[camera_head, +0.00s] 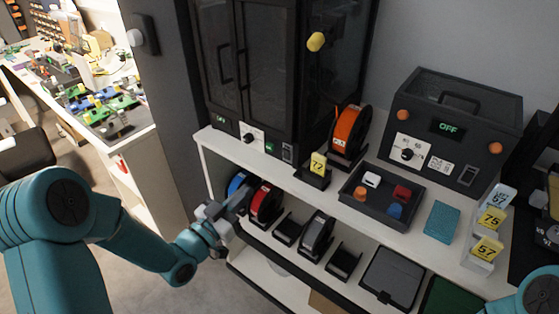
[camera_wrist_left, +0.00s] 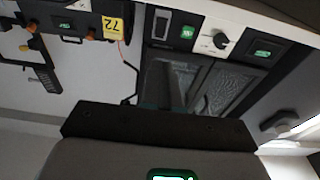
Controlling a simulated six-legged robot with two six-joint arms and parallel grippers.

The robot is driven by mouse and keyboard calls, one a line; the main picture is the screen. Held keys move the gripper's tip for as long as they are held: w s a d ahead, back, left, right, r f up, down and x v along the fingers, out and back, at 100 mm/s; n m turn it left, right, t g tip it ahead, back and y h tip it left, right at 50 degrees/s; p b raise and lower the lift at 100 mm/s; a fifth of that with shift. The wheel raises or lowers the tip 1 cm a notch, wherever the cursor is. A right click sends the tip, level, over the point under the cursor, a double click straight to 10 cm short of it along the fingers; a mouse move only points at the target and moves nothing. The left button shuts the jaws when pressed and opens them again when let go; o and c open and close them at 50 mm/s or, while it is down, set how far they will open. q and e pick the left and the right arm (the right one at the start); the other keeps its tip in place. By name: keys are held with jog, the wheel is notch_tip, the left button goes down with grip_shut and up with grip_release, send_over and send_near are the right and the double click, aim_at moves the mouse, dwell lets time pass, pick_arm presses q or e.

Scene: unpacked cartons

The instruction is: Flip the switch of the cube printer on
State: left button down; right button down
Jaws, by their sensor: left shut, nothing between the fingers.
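A tall black enclosed cabinet with double doors (camera_head: 265,70) stands on the white shelf at the back. Its lower front has a white plate with a black knob (camera_head: 248,138), small green displays and a small dark switch panel (camera_head: 288,152). The knob also shows in the left wrist view (camera_wrist_left: 220,41), with the cabinet upside down. A smaller black box (camera_head: 455,120) on the right shows OFF, with a dial and a dark switch panel (camera_head: 467,175). No label tells which is the cube printer. My left gripper (camera_head: 238,202) is shut and empty, in front of the shelf edge, below the cabinet.
An orange spool (camera_head: 350,130), a yellow 72 tag (camera_head: 318,164) and a dark tray (camera_head: 354,206) occupy the shelf top. Red (camera_head: 265,205) and blue spools sit on the lower shelf near my left gripper. A cluttered white table stands at far left.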

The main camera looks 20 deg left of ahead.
pick_arm(q)
jog(key=p, duration=0.3)
send_near(286, 152)
jog(key=x, duration=0.5)
jog(key=shift+w, duration=0.25)
jog(key=shift+w+d+p, duration=0.25)
jog(key=shift+w+p, duration=0.05)
jog(key=shift+w, duration=0.35)
